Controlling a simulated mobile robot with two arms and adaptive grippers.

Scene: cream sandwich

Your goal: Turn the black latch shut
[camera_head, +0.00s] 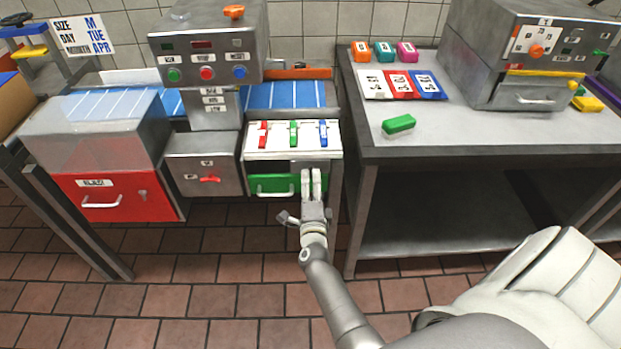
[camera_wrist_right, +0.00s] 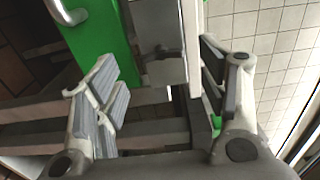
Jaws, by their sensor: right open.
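In the right wrist view, a small dark piece, likely the black latch (camera_wrist_right: 162,52), sits on the grey metal strip (camera_wrist_right: 155,25) beside the green drawer front (camera_wrist_right: 100,32). It lies between the lines of my two fingers, apart from both. How far it is turned is hard to tell. In the head view, my right gripper (camera_head: 311,174) is in front of the right end of the green drawer (camera_head: 272,183), below the white panel (camera_head: 290,154). It is open and empty, and it hides the latch there. My left gripper is not in view.
Red, green and blue clips (camera_head: 293,133) stand on the white panel. A red latch (camera_head: 209,179) is on the box to the left, beside a red drawer (camera_head: 115,195). A steel table (camera_head: 450,135) with a green block (camera_head: 398,124) stands close on the right.

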